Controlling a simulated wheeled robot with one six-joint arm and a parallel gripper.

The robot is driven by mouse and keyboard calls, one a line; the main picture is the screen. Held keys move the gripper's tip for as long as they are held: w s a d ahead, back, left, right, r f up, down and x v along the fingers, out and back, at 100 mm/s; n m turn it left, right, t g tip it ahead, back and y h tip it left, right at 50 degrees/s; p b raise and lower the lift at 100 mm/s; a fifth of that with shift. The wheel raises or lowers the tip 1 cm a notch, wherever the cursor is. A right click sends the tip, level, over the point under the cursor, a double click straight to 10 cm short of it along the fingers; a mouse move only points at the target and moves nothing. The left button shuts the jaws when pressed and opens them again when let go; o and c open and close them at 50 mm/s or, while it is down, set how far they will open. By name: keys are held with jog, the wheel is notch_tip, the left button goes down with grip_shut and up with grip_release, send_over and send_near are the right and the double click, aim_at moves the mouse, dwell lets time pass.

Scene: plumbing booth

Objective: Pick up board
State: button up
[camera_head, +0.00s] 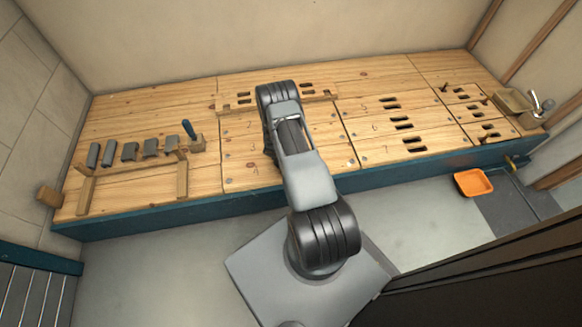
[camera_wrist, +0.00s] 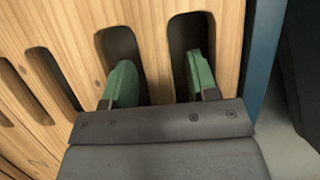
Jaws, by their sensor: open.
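The wooden board (camera_wrist: 151,35) fills the left and middle of the wrist view and has several dark oblong slots. My gripper (camera_wrist: 160,78) is open, with its two green fingers apart. Each finger reaches over or into one of two neighbouring slots, with a strip of wood between them. How deep the fingertips sit is not clear. In the head view my arm hangs over the middle wooden panel (camera_head: 238,170), which carries small numbers.
More slotted panels (camera_head: 375,135) lie to the right on the bench. A tap (camera_head: 541,104) is at far right. An orange tray (camera_head: 472,183) lies below the bench's blue front edge (camera_head: 130,223).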

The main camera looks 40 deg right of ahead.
jog(key=shift+f, duration=0.1)
jog(key=shift+c, duration=0.3)
grip_shut()
dwell(0.4)
